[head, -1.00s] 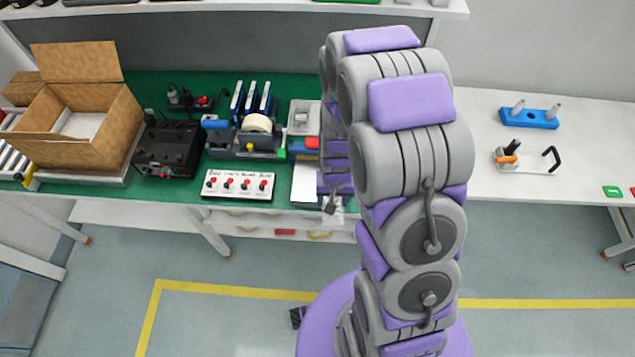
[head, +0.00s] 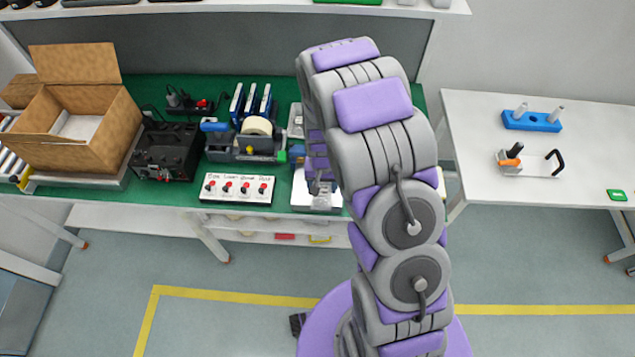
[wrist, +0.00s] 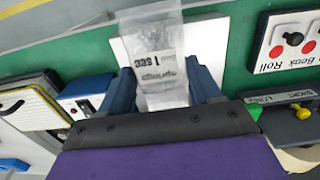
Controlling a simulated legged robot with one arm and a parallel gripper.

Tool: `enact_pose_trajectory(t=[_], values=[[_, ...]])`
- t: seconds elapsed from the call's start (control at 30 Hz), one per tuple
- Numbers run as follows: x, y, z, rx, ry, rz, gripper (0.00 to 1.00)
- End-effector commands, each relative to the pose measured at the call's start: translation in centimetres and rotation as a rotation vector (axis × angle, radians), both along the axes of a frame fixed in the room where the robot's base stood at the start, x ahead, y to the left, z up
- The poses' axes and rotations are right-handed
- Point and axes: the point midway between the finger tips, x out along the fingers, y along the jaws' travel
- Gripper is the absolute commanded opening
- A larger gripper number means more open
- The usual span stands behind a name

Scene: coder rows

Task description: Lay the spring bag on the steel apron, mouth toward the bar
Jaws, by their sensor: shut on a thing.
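The spring bag (wrist: 160,45) is a clear bag with a printed label, upside down in the wrist view. My gripper (wrist: 160,72) is shut on it, with blue fingers on either side. A pale flat plate (wrist: 207,42), which looks like the steel apron, shows behind the bag; I cannot tell whether they touch. In the head view my gripper (head: 318,183) is over this plate (head: 301,192) at the green bench's front edge. My arm hides part of the plate and whatever lies right of it. The bar and the bag's mouth cannot be made out clearly.
A white button panel (head: 237,188) lies left of the plate. A tape-roll device (head: 257,127), a black box (head: 165,150) and an open carton (head: 85,125) stand farther left. A white table (head: 475,150) stands at the right.

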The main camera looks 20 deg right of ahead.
Motion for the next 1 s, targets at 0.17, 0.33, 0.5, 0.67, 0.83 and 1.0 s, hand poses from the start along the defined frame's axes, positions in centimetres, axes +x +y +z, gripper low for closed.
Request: enact_pose_trajectory(t=[0.17,0.33,0.5,0.67,0.83,1.0], values=[[2.8,0.3,-0.3,0.000,-0.004,0.002,0.32],[3.5,0.5,-0.3,0.001,0.002,0.001,0.32],[3.5,0.5,-1.8,0.000,0.004,0.001,0.32],[3.5,0.5,-3.9,0.000,0.004,0.001,0.32],[3.5,0.5,-3.9,0.001,0.002,0.001,0.27],[3.5,0.5,-4.0,0.001,0.002,0.001,0.64]])
